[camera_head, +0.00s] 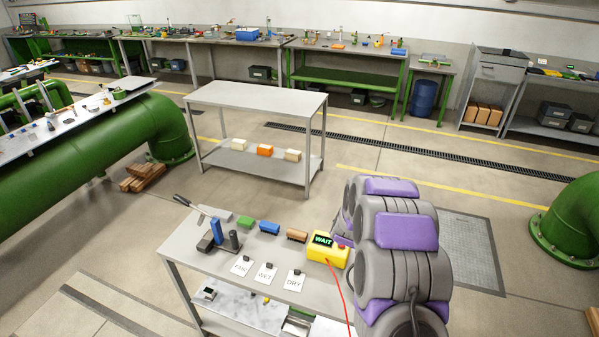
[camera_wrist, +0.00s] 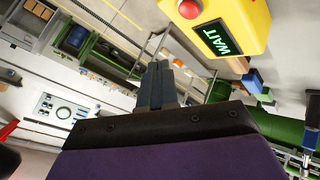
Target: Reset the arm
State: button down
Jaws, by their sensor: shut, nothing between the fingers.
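My arm, grey with purple pads, stands folded up at the right of the near workbench (camera_head: 185,243) in the head view. My gripper (camera_wrist: 158,68) shows in the middle of the wrist view, its two dark fingers together with nothing between them. In the head view my arm hides most of it. A yellow box (camera_head: 328,250) with a "WAIT" display and a red button stands at the bench's right end, close beside my arm. In the wrist view the same yellow box (camera_wrist: 252,18) appears tilted at the upper right, apart from the fingers.
On the near bench are a green block (camera_head: 245,221), a blue block (camera_head: 270,227), a brown block (camera_head: 297,235) and label cards (camera_head: 265,273). A red cable (camera_head: 342,290) runs down from the yellow box. An empty-topped table (camera_head: 258,97) stands beyond, with open floor around it.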

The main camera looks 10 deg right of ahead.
jog(key=s+a+r+m+g+y, duration=0.1)
jog(key=s+a+r+g+y, duration=0.3)
jog(key=s+a+r, duration=1)
jog(key=s+a+r+m+g, duration=0.1)
jog(key=s+r+g, duration=0.1)
jog(key=s, duration=0.9)
jog(key=s+a+r+m+g, duration=0.1)
jog(key=s+a+r+g, duration=0.1)
jog(key=s, duration=1)
jog(key=s+a+r+m+g+b, duration=0.1)
jog(key=s+r+g, duration=0.1)
jog(key=s, duration=1)
jog(key=shift+a+r+m+h, duration=0.3)
jog(key=shift+a+r, duration=0.1)
